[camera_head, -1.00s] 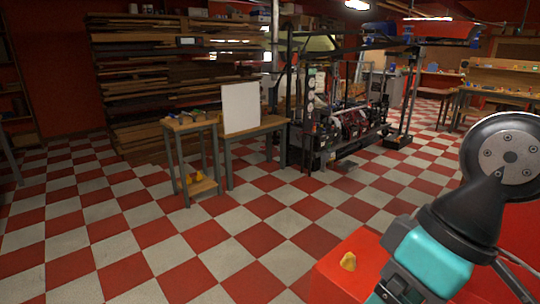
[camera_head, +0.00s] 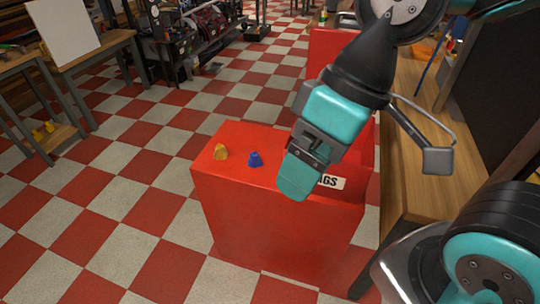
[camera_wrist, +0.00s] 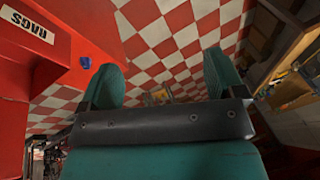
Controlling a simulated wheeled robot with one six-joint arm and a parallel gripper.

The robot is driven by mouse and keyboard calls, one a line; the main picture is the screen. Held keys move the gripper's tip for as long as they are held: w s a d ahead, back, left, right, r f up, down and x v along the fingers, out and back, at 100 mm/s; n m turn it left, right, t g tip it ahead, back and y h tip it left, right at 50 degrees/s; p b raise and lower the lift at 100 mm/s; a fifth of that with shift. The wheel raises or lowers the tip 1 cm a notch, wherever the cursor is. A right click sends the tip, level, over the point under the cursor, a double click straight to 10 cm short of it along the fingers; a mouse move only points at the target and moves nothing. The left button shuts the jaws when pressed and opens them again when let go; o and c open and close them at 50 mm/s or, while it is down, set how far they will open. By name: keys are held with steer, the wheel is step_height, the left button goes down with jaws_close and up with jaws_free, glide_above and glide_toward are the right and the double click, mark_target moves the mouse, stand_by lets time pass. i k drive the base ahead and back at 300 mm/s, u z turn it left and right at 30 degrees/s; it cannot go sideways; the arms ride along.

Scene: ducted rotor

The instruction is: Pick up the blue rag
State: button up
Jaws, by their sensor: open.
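The blue rag (camera_head: 255,159) is a small crumpled lump on top of a red box (camera_head: 270,220), near its left part. It also shows in the wrist view (camera_wrist: 85,63), at the upper left beside the red surface's edge. My gripper (camera_head: 296,180) is in front of the box's right part in the head view, to the right of the rag and apart from it. In the wrist view its two teal fingers (camera_wrist: 160,80) are spread wide with nothing between them.
A yellow rag (camera_head: 220,152) lies just left of the blue one. A wooden bench (camera_head: 415,165) runs along the right. Checkered floor left of the box is clear.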

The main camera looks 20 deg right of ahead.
mark_target(254, 160)
steer(key=u, duration=0.05)
steer(key=k, duration=0.4)
steer(key=u, duration=0.2)
steer(key=i, duration=0.9)
steer(key=u, duration=0.7)
